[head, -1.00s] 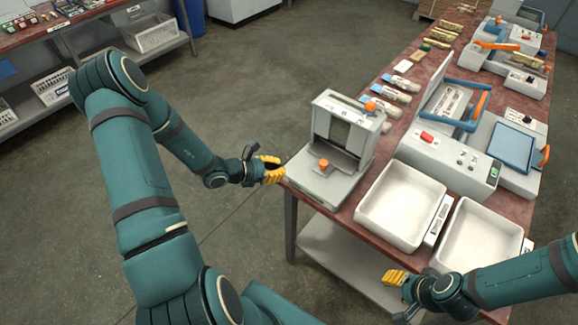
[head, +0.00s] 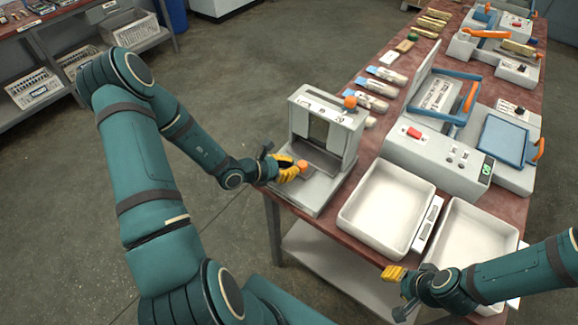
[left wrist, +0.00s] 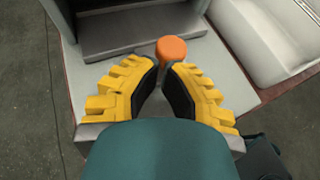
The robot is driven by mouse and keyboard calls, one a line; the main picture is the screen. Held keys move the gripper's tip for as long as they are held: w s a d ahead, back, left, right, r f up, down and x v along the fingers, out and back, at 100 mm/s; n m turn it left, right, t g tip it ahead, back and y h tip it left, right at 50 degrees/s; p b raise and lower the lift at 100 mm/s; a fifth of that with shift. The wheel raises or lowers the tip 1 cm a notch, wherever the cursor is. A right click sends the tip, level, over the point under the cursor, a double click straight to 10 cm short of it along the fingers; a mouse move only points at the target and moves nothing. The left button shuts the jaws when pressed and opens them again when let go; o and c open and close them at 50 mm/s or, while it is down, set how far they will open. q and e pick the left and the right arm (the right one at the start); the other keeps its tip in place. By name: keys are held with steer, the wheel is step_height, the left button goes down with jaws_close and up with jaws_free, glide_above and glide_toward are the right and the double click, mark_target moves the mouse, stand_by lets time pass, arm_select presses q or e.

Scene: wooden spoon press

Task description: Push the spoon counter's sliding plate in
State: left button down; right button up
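The spoon counter (head: 335,115) is a grey box-shaped machine at the near left corner of the table. Its sliding plate (head: 314,160) sits low in the front opening and carries an orange knob (head: 303,166). In the left wrist view the orange knob (left wrist: 172,49) stands just beyond my fingertips, and the plate (left wrist: 142,35) lies behind it. My left gripper (head: 294,170) is at the knob; its yellow fingers are close together at the tips, with nothing seen between them. Whether they touch the knob I cannot tell. My right gripper (head: 393,274) is by the table's front edge, away from the counter.
Two white trays (head: 360,222) stand right of the counter. A grey press (head: 432,150) with a red button is behind them. Several packed spoons (head: 372,95) lie at the table's left edge. Open floor lies left of the table.

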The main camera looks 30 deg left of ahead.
mark_target(297, 158)
arm_select(q)
steer(key=w, duration=0.4)
steer(key=shift+w+d+b, duration=0.1)
steer(key=shift+d+b, duration=0.05)
steer(key=shift+b, duration=0.25)
arm_select(e)
steer(key=shift+s+f, duration=0.15)
steer(key=shift+f, duration=0.2)
